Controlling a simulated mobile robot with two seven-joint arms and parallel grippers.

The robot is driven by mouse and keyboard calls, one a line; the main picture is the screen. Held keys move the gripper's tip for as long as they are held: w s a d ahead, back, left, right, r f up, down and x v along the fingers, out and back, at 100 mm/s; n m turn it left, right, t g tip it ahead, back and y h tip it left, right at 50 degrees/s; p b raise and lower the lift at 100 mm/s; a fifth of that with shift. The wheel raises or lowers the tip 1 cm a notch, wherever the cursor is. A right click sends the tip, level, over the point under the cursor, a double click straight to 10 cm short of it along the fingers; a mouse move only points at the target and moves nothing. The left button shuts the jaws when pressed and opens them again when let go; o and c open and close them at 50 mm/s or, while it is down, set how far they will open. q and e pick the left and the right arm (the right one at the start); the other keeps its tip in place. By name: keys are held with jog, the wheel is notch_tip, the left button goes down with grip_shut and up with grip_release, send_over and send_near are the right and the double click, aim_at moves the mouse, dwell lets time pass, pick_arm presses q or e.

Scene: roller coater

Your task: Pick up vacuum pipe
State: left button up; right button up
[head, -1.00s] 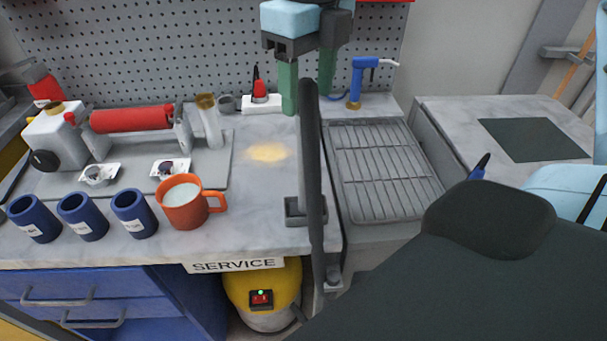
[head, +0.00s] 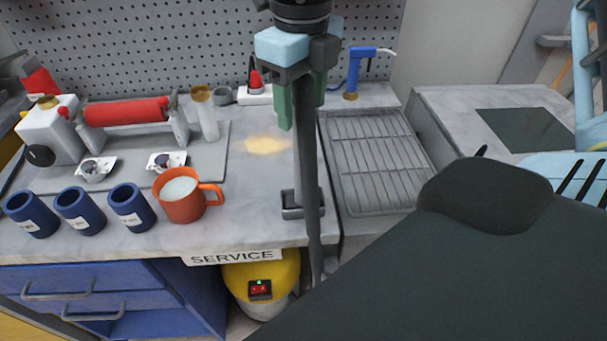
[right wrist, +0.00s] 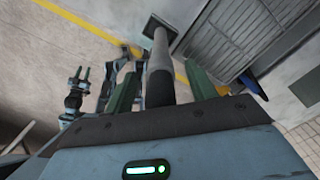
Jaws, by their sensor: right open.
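The vacuum pipe (head: 307,170) is a long dark grey tube. It stands nearly upright in front of the counter, with its lower part by a grey bracket (head: 303,206) at the counter's right edge. My right gripper (head: 302,100) comes down from above at the pipe's upper end. Its two green fingers are open, one on each side of the pipe. In the right wrist view the pipe (right wrist: 160,75) runs between the two fingers, with visible gaps beside it. The pipe's top is hidden by the gripper.
An orange mug (head: 180,206) and several blue cups stand further left. A wire rack (head: 375,165) is right of the pipe. A blue nozzle (head: 357,70) stands behind it.

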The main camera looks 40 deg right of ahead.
aim_at(302, 164)
jog(key=shift+f, duration=1.75)
jog(key=shift+c, duration=0.5)
jog(key=shift+w, duration=0.1)
jog(key=c, duration=1)
